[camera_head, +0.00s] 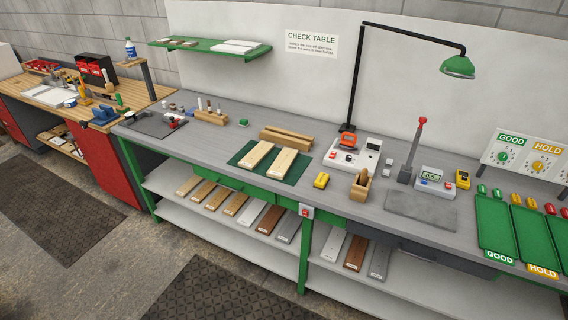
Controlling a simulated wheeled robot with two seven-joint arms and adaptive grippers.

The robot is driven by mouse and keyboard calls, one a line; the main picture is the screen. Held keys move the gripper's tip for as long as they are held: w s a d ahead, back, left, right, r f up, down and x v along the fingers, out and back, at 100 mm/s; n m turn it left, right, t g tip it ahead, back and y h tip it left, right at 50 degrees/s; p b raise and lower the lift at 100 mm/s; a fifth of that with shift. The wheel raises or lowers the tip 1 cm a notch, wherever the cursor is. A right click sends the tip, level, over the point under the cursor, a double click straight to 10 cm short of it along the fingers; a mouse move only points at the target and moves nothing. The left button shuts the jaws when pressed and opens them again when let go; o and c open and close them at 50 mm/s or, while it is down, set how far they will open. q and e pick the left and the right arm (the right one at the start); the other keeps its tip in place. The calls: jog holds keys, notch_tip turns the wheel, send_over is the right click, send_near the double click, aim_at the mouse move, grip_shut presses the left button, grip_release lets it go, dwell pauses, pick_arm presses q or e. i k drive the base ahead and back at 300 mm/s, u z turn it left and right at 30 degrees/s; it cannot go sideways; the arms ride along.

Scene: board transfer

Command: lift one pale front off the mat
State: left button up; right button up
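Two pale fronts lie side by side on the dark green mat (239,159) on the grey check table. The left pale front (257,155) and the right pale front (283,163) both lie flat, slightly angled, with a narrow strip of mat between them. Neither of my grippers shows in the head view, and nothing touches the fronts.
A wooden rack (287,137) stands just behind the mat. A lamp (457,67) arches over the table. Green trays (494,224) lie at the right. The tabletop left of the mat is partly clear.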

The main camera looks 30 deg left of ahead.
aim_at(279, 167)
jog(key=u, duration=0.5)
jog(key=k, duration=0.6)
jog(key=u, duration=1.3)
jog(key=i, duration=1.1)
jog(key=u, duration=0.3)
jog(key=i, duration=0.95)
jog(key=z, duration=0.95)
jog(key=i, duration=0.85)
jog(key=z, duration=0.7)
